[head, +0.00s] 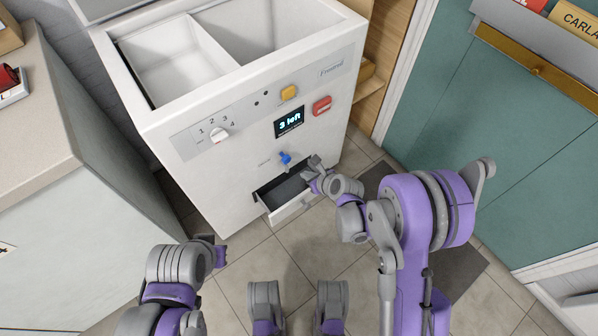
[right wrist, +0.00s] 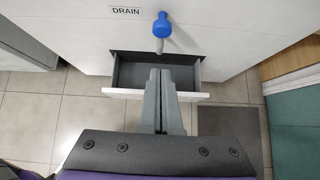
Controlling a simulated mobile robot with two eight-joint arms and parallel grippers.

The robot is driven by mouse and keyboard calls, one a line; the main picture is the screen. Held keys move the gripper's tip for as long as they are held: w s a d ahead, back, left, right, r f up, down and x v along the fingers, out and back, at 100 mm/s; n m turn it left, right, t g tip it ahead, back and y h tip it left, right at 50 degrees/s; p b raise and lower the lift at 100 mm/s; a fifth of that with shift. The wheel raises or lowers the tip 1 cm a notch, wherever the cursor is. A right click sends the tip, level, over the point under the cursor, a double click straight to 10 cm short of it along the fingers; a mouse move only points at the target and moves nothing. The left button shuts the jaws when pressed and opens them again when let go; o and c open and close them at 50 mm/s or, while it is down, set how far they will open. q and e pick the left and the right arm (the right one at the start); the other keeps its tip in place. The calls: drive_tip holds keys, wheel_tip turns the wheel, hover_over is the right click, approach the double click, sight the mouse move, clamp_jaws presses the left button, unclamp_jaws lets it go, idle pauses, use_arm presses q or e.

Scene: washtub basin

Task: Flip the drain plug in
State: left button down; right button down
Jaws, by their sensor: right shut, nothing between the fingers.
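The drain plug is a blue-headed piece with a grey stem (head: 286,158) on the front of the white washtub cabinet (head: 230,110). My right gripper (head: 314,167) is shut and empty, just right of and slightly below the plug. In the right wrist view its closed fingers (right wrist: 160,75) point at the cabinet below the stem, apart from it in the picture. My left gripper (head: 218,254) is at lower left, away from the cabinet; its fingers are not clear.
An open, dark-lined drawer (head: 285,190) juts out below the plug, under my right gripper. Above are a dial (head: 219,135), a "3 left" display (head: 289,121), a yellow button (head: 289,92) and a red button (head: 322,105). A counter (head: 35,100) stands left; tiled floor is in front.

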use_arm(q)
drive_tip(key=shift+s+r, duration=0.1)
drive_tip(key=shift+r, duration=0.3)
use_arm(e)
drive_tip(key=shift+v, duration=1.7)
